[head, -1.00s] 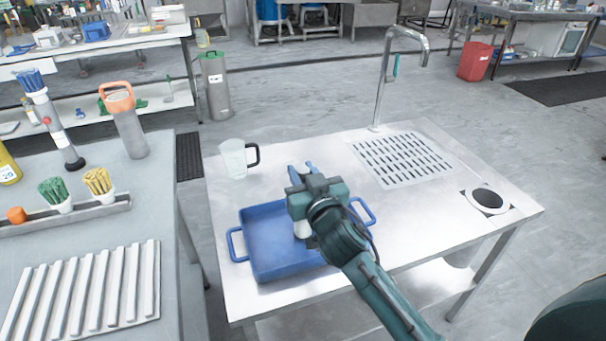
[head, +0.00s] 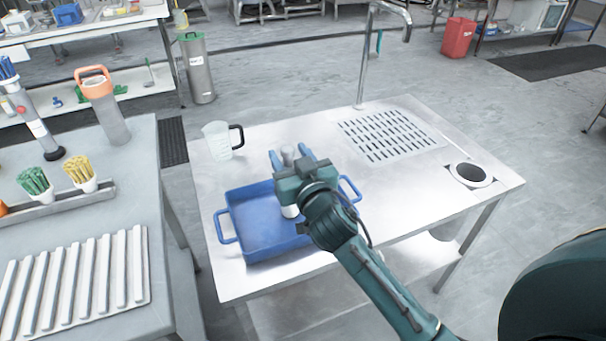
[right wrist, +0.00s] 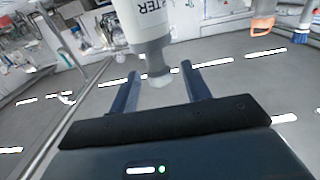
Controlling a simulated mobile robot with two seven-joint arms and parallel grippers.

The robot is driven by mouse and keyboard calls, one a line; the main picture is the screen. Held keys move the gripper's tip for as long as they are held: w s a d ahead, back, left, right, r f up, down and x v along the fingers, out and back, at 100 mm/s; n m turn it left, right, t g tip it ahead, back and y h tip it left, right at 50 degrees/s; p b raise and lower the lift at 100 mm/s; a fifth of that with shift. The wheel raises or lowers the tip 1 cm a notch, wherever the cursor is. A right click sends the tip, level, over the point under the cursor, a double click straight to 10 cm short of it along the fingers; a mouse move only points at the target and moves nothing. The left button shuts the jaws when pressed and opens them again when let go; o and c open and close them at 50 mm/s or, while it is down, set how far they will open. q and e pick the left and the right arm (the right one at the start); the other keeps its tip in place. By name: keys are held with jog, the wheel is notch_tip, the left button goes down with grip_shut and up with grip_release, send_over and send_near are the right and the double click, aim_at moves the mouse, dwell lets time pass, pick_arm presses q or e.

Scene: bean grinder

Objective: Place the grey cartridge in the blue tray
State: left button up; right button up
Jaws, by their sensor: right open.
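The blue tray (head: 250,222) sits on the metal table. The grey cartridge stands behind my right gripper (head: 282,160) in the head view. Its grey top (head: 288,153) shows between the fingers, and a pale lower part shows below the gripper, within the tray's right part. In the right wrist view the pale cartridge (right wrist: 150,28) with dark lettering has its narrow end between the fingers. My right gripper is open, with a gap on each side of that narrow end. The cartridge's base and its contact with the tray floor are hidden. My left gripper is not in view.
A clear jug (head: 221,141) with a black handle stands behind the tray. A drain grate (head: 390,135), a tap (head: 362,60) and a round hole (head: 470,173) are to the right. The table's right front is clear. A side table (head: 135,215) holds brushes and a flask.

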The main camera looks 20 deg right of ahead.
jog(key=s, duration=1)
jog(key=s+a+f+n+g+y, duration=0.1)
jog(key=s+a+f+g+y, duration=0.1)
jog(key=s+f, duration=0.5)
jog(key=s+a+f+g+y, duration=0.2)
jog(key=s+f+g, duration=0.2)
jog(key=f, duration=0.6)
jog(key=s, duration=0.2)
jog(key=shift+s+a+f+n+b, duration=0.15)
jog(key=shift+s+a+n+b, duration=0.15)
jog(key=shift+s+n, duration=0.1)
